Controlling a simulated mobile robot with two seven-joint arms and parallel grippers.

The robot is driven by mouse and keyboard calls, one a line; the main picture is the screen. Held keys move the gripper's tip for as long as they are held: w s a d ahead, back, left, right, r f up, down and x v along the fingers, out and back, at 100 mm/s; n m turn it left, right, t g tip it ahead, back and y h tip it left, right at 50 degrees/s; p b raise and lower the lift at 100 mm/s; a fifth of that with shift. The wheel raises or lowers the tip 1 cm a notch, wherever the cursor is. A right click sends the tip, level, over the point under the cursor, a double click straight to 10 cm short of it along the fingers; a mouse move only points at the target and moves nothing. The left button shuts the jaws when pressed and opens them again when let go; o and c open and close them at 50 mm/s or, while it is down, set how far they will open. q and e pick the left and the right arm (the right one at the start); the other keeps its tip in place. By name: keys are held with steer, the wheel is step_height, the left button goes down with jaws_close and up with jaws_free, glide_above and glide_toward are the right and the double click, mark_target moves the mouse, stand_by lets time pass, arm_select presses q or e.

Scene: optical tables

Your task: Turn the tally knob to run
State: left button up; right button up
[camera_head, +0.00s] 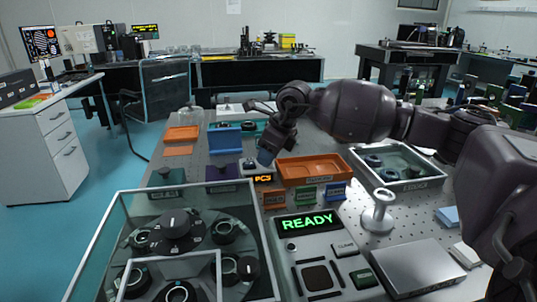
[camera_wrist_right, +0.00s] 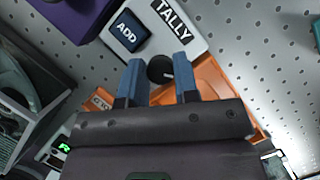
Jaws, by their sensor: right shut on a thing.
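The tally unit is a pale box with a TALLY label (camera_wrist_right: 174,16) and a dark blue ADD button (camera_wrist_right: 126,31) in the right wrist view. Its black round knob (camera_wrist_right: 160,69) has a light pointer line toward the right of that view. My right gripper (camera_wrist_right: 159,62) has one blue finger on each side of the knob and is shut on it. The knob is hidden there. No run marking is readable. My left gripper is not in view.
An orange tray (camera_head: 312,171) lies close beside the tally unit. A glass-walled case (camera_head: 95,245) with dark round parts stands front left. A console with a READY display (camera_head: 307,222), a white spool-like stand (camera_head: 378,212) and a grey tray (camera_head: 405,184) are near.

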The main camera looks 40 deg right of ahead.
steer(key=n+g+y, duration=0.1)
steer(key=n, duration=0.2)
steer(key=n+g+b, duration=0.1)
steer(key=n, duration=0.2)
steer(key=shift+f+y, duration=0.2)
steer(key=shift+y, duration=0.2)
steer(key=shift+w+d+r+n+g+y+b, duration=0.15)
steer(key=shift+n+g+b, duration=0.3)
steer(key=shift+n, duration=0.8)
steer(key=shift+s+a+f+n+g+y+b, duration=0.15)
steer(key=shift+n+g+b, duration=0.25)
steer(key=shift+n, duration=0.85)
steer(key=shift+w+r, duration=0.1)
steer(key=shift+r, duration=0.05)
steer(key=o, duration=0.6)
steer(key=shift+o, duration=0.2)
steer(key=shift+d, duration=0.1)
steer(key=p+v, duration=0.1)
steer(key=v, duration=0.9)
steer(key=shift+d+r+p, duration=0.2)
steer(key=shift+r+p, duration=0.15)
